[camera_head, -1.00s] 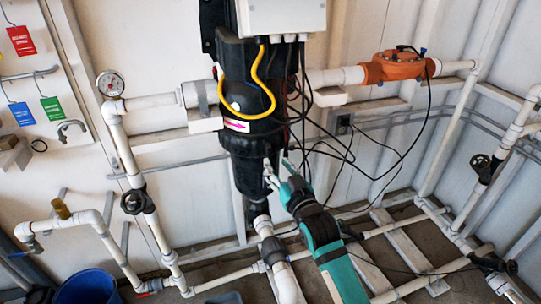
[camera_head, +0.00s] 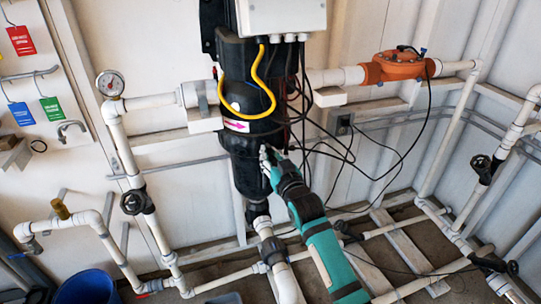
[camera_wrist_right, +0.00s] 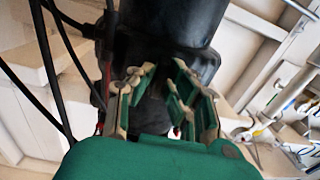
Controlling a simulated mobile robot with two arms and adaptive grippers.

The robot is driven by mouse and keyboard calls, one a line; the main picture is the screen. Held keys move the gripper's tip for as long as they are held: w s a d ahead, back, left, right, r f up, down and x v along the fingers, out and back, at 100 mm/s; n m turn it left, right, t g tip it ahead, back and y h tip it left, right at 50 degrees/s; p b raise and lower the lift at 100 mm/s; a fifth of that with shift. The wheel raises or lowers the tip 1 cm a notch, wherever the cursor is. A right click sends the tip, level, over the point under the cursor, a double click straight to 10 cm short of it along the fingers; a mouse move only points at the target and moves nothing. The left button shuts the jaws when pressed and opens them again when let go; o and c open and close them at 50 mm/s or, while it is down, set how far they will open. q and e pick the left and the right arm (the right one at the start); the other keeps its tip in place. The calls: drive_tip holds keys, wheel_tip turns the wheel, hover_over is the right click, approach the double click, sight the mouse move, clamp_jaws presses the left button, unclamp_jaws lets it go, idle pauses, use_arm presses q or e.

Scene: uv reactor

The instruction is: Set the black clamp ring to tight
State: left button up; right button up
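The black clamp ring (camera_head: 240,140) goes around the black reactor body, just below the pink arrow label. In the right wrist view the black ring's edge (camera_wrist_right: 195,58) crosses behind the fingers. My right gripper (camera_head: 267,158) is at the lower right front of the body, just under the ring; I cannot tell from the head view whether it touches. In the right wrist view the right gripper (camera_wrist_right: 165,72) has its two fingers apart, with dark body surface beyond the gap and nothing clearly held. My left gripper is not in view.
Black cables (camera_head: 335,150) hang right of the reactor, close to my right arm. A yellow hose (camera_head: 258,85) loops over its front. White pipes (camera_head: 128,155) run left and below. An orange valve (camera_head: 398,66) sits at the upper right. A blue bucket (camera_head: 88,287) stands lower left.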

sight(282, 142)
clamp_jaws()
drive_tip(key=shift+w+d+r+p, duration=0.1)
drive_tip(key=shift+w+d+p, duration=0.1)
drive_tip(key=shift+w+d, duration=0.4)
drive_tip(key=shift+w+d+r+p, duration=0.1)
drive_tip(key=shift+w+d+p, duration=0.15)
drive_tip(key=shift+d, duration=0.6)
drive_tip(key=shift+w+d+p, duration=0.2)
drive_tip(key=shift+w+d, duration=0.15)
drive_tip(key=shift+d, duration=0.4)
drive_tip(key=shift+o, duration=2.4)
unclamp_jaws()
drive_tip(key=shift+d, duration=0.1)
drive_tip(key=shift+o, duration=0.9)
drive_tip(key=shift+d, duration=0.1)
